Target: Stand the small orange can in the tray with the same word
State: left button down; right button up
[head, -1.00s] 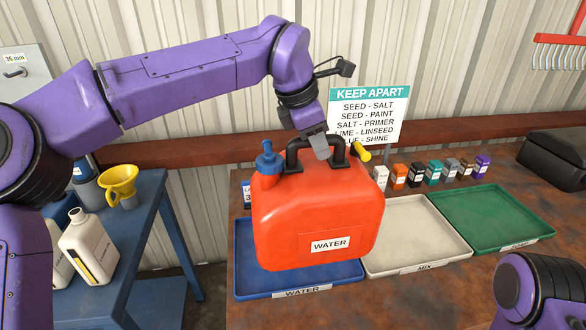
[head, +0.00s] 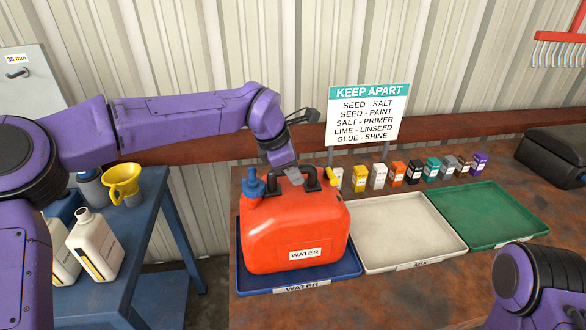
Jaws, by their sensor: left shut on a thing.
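The orange can (head: 285,228) has a blue cap, a yellow spout piece, black handles and a white label reading WATER. My left gripper (head: 294,180) is shut on its handle from above. The can is upright over the blue tray (head: 334,283), whose front label also reads WATER. Its base is within the tray's outline, at or very near the tray floor; I cannot tell for sure whether it touches. The can hides most of the tray. My right gripper is out of view.
A white tray (head: 410,228) labelled MIX and a green tray (head: 495,222) stand empty to the right. Several small boxes (head: 414,174) line the back, below a KEEP APART sign (head: 367,115). A blue side table (head: 135,235) at left holds bottles and a yellow funnel (head: 122,183).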

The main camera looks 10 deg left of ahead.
pick_arm(q)
jog(key=shift+r, duration=0.1)
jog(key=c, duration=0.8)
grip_release()
jog(key=shift+s, duration=0.1)
jog(key=shift+c, duration=0.2)
jog(key=shift+s+a+r, duration=0.1)
jog(key=shift+r, duration=0.2)
jog(key=b+v, duration=0.2)
jog(key=v, duration=0.9)
jog(key=shift+r, duration=0.15)
